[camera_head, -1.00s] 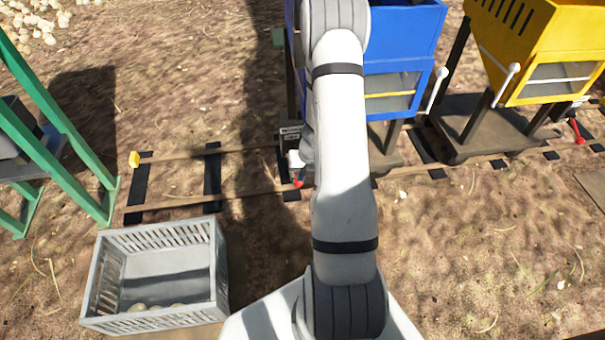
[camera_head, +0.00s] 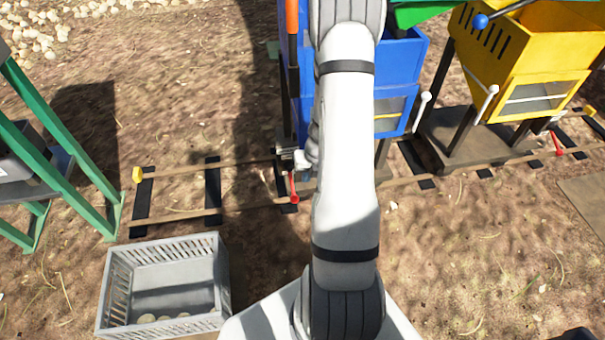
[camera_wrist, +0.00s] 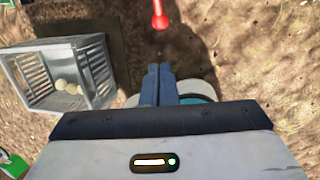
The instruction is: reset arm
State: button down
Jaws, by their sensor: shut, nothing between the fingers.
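My gripper (camera_wrist: 159,84) shows in the wrist view with its two dark fingers together and nothing between them. It points down over bare ground, to the right of the grey crate. In the head view my white arm stands upright in the middle of the picture, and my gripper is hidden behind it. A red-tipped lever (camera_head: 294,188) lies near the rail, just left of my arm. Its red end also shows ahead of my fingers in the wrist view (camera_wrist: 160,18), apart from them.
A grey crate (camera_head: 107,290) with several onions stands at lower left. A blue hopper (camera_head: 402,62) and a yellow hopper (camera_head: 545,45) stand on the rails (camera_head: 180,170). A green frame (camera_head: 65,140) is at the left. Bare ground lies right of my arm.

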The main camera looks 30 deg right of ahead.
jog(key=shift+r, duration=0.3)
jog(key=a+r+n+p, duration=0.4)
jog(key=r+n, duration=0.2)
jog(key=r, duration=0.4)
jog(key=a+r+n+p, duration=0.35)
jog(key=r+n, duration=0.25)
jog(key=r, duration=0.3)
jog(key=a+r+n+p, duration=0.35)
jog(key=r+n, duration=0.25)
jog(key=r, duration=0.4)
jog(key=s+a+r+n+p, duration=0.2)
jog(key=s+r+n+p, duration=0.1)
jog(key=s+r+n, duration=0.2)
jog(key=s+a+r+n+h+p, duration=0.1)
jog(key=s+a+r+n+p, duration=0.2)
jog(key=r+n, duration=0.6)
jog(key=s+a+r+n+p, duration=0.3)
jog(key=s+r+n+p, duration=0.2)
jog(key=r+n, duration=0.3)
notch_tip(320, 180, up, 2)
jog(key=shift+s+t+h, duration=0.3)
jog(key=shift+s, duration=0.6)
